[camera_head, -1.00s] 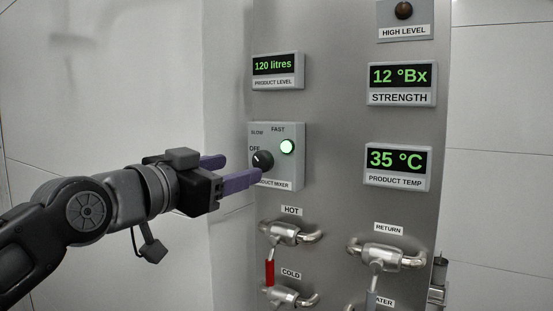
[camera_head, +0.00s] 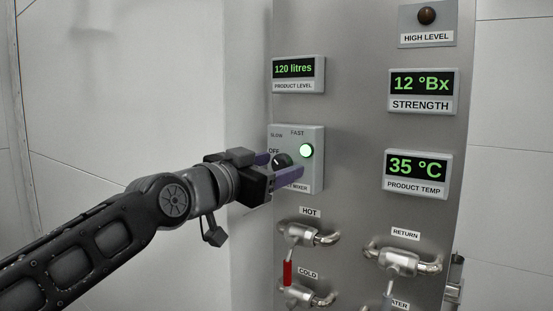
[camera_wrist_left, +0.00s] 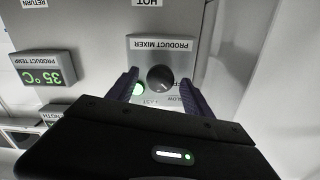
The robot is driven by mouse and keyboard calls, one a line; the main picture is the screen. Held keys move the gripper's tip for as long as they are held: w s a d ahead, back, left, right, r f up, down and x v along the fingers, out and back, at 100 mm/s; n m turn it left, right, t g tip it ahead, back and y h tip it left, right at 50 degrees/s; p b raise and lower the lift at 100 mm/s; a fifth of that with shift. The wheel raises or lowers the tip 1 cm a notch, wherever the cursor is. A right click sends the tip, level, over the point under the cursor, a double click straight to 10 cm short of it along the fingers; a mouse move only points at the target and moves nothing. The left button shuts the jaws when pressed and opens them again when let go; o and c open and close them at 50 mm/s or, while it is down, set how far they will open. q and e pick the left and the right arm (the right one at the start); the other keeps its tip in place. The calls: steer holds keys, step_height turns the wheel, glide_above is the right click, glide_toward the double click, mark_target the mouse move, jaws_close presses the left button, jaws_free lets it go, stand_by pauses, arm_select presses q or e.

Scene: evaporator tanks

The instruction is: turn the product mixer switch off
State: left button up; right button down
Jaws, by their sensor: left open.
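The product mixer switch is a round black knob (camera_head: 283,161) on a grey box (camera_head: 317,180) with OFF, SLOW and FAST labels; a green lamp (camera_head: 306,150) on it is lit. The knob's pale mark seems to point up-left, but its exact setting is hard to tell. My left gripper (camera_head: 286,165) is open at the box, its purple fingers on either side of the knob. In the left wrist view, the knob (camera_wrist_left: 160,78) appears upside down between the two fingertips; contact cannot be told. My right gripper is not in view.
The steel panel also holds the product level display (camera_head: 297,73), strength display (camera_head: 422,91) and product temp display (camera_head: 417,174). Below the mixer box are pipe valves, including the hot valve (camera_head: 310,234) with a red handle. White wall lies left.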

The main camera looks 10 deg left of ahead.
arm_select(q)
steer(key=shift+w+d, duration=0.1)
steer(key=shift+w, duration=0.15)
jaws_close()
stand_by(0.5)
